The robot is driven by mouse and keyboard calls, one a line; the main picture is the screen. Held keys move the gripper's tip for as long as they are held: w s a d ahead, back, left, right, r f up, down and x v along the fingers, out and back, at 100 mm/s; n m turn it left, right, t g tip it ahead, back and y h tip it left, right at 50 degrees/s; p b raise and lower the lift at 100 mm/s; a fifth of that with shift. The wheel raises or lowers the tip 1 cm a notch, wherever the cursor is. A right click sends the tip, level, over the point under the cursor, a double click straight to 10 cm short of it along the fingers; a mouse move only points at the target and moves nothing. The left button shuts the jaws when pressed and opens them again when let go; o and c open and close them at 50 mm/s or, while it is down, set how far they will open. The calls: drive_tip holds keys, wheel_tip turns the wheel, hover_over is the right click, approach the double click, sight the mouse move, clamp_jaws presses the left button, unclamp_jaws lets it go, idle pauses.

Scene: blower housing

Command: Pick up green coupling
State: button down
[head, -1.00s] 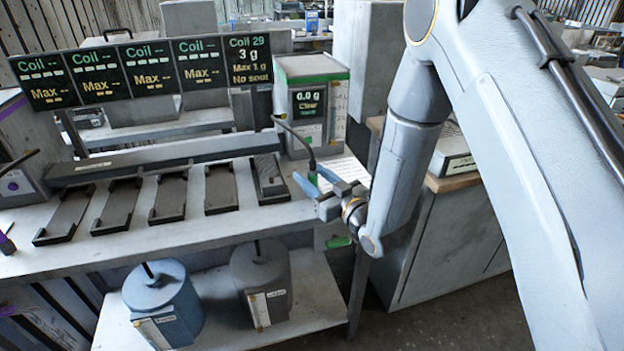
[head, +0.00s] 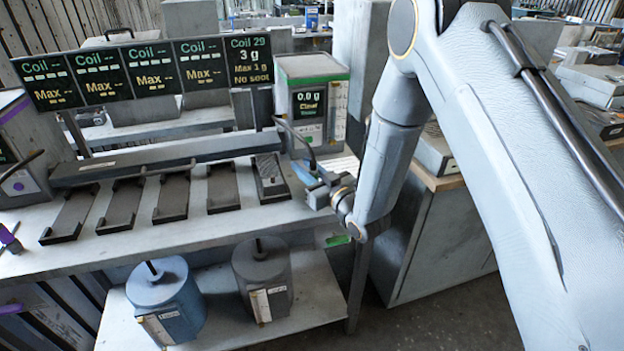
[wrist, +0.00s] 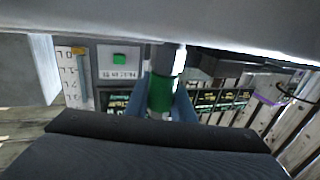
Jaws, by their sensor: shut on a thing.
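The green coupling (wrist: 160,94) shows in the wrist view between the two blue fingers of my gripper (wrist: 170,108), which is shut on it. In the head view my gripper (head: 308,176) is at the right end of the bench, by the lower end of a dark curved hose (head: 303,140). The coupling itself is hidden by the jaws there.
A green-topped scale unit (head: 310,100) reading 0.0 g stands just behind my gripper. Several dark cradles (head: 170,197) line the bench (head: 150,245) to the left, under a row of coil displays (head: 97,77). Two canisters (head: 165,300) stand on the lower shelf.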

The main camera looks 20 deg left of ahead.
wheel_tip(320, 180, up, 10)
drive_tip(key=b, duration=0.2)
idle(0.7)
